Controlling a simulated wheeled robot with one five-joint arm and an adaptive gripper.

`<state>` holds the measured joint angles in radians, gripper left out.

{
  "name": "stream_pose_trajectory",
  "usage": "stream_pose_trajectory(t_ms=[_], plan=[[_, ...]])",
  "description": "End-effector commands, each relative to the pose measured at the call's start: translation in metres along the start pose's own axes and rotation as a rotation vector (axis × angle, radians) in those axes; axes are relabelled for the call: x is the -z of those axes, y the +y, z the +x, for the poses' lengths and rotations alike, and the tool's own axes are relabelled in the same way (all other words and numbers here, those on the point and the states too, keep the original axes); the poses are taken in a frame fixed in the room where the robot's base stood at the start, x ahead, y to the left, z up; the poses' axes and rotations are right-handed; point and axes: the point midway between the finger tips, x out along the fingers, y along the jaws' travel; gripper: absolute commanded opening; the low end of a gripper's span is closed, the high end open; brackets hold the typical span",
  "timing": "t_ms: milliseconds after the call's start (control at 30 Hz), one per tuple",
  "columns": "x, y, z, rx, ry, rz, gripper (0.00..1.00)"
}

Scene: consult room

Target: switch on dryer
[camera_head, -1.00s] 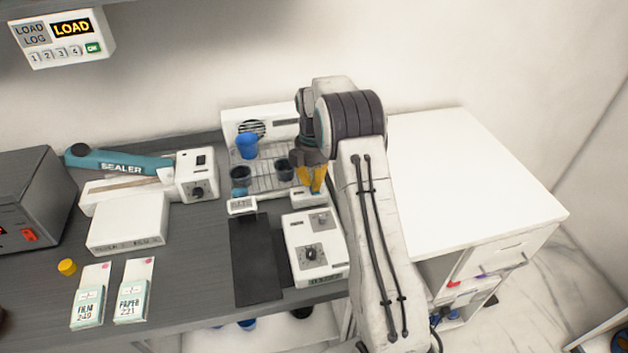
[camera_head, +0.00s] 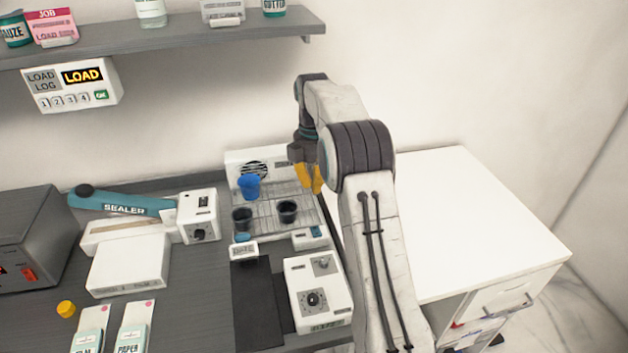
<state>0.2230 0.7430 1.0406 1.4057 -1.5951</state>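The dryer (camera_head: 237,161) is a white unit with a round fan grille and a wire rack, standing at the back of the grey counter. A blue cup (camera_head: 249,186) and two dark cups (camera_head: 243,217) (camera_head: 288,211) are on it. A small white box with a blue part (camera_head: 316,231) is at its front right corner. Its printed marking is too small to read. My gripper (camera_head: 313,190), with yellow fingers, hangs above the right side of the rack, apart from the box. It holds nothing that I can see. The finger gap is unclear at this angle.
A white unit with a knob (camera_head: 318,292) stands in front of the dryer, beside a black mat (camera_head: 257,310). A teal-handled sealer (camera_head: 120,205) is on the left. A white cabinet top (camera_head: 470,210) to the right is clear. A shelf (camera_head: 170,40) overhangs the wall.

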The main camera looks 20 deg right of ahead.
Motion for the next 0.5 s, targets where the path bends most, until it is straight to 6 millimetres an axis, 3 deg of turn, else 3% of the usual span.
stream_pose_trajectory(t_ms=[500], plan=[[0.0, 0.0004, -0.0096, 0.0, 0.0, 0.0, 0.0]])
